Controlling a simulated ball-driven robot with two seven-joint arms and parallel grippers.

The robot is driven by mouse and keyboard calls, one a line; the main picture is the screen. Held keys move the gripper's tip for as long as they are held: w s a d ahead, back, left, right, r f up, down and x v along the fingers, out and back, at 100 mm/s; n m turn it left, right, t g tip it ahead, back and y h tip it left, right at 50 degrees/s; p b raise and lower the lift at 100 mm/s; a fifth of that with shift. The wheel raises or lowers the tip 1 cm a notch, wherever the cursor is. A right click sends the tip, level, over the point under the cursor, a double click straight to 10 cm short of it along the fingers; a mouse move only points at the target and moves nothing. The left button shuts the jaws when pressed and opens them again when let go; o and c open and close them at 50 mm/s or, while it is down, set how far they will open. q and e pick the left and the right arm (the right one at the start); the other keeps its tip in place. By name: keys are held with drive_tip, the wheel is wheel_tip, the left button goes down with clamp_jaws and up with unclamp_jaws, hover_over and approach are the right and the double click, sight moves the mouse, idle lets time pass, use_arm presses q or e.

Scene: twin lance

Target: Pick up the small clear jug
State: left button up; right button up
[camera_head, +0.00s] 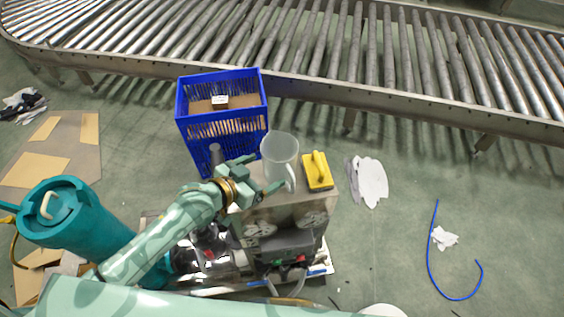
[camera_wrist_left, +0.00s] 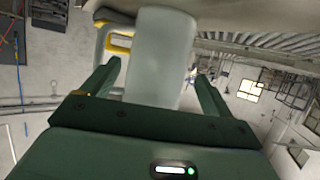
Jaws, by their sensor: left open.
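The small clear jug (camera_head: 281,152) stands upright on top of a grey box-like stand, its handle toward the lower right in the head view. My left gripper (camera_head: 269,171) is open beside it, with one finger at the jug's left side and the other low near its front. In the left wrist view the jug (camera_wrist_left: 160,60) shows as a pale translucent body lined up between the two open fingers of the left gripper (camera_wrist_left: 158,72), its handle to the left. I cannot tell whether either finger touches it. My right gripper is not in view.
A yellow tool with a handle (camera_head: 318,172) lies just right of the jug on the stand (camera_head: 280,207). A blue crate (camera_head: 190,122) is behind and left. A roller conveyor (camera_head: 330,85) runs across the back. The floor to the right holds white scraps and a blue tube.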

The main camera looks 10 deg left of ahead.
use_arm(q)
drive_tip(key=x, duration=0.6)
drive_tip(key=shift+w+f+b, duration=0.15)
drive_tip(key=shift+w+b, duration=0.05)
drive_tip(key=shift+b, duration=0.15)
drive_tip(key=shift+s, duration=0.1)
drive_tip(key=c, duration=0.8)
